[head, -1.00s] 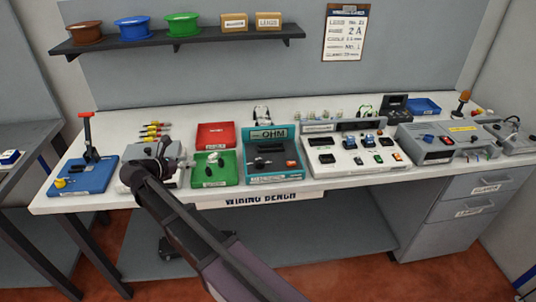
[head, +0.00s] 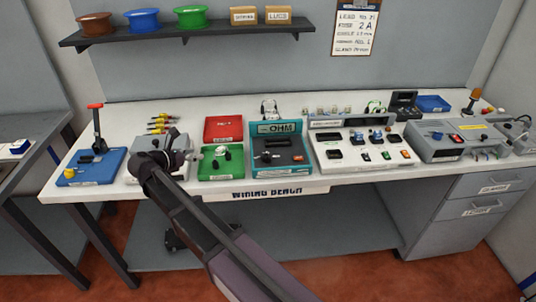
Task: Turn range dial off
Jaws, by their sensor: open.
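The teal meter marked OHM (head: 277,128) stands on the wiring bench, right of the green tray. Small dark parts and an orange-red part show on its dark face, but I cannot make out which is the range dial or where it points. My gripper (head: 188,157) is at the end of my dark arm, over the grey device (head: 146,142) near the green tray's left edge. It is left of the meter and apart from it. It is open; its fingers are small and hard to make out. My wrist hides part of the grey device.
A green tray (head: 210,174) with small parts and a red tray (head: 223,129) lie between my gripper and the meter. A white panel (head: 345,158) with switches stands right of the meter. A blue lever stand (head: 95,170) is at the far left.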

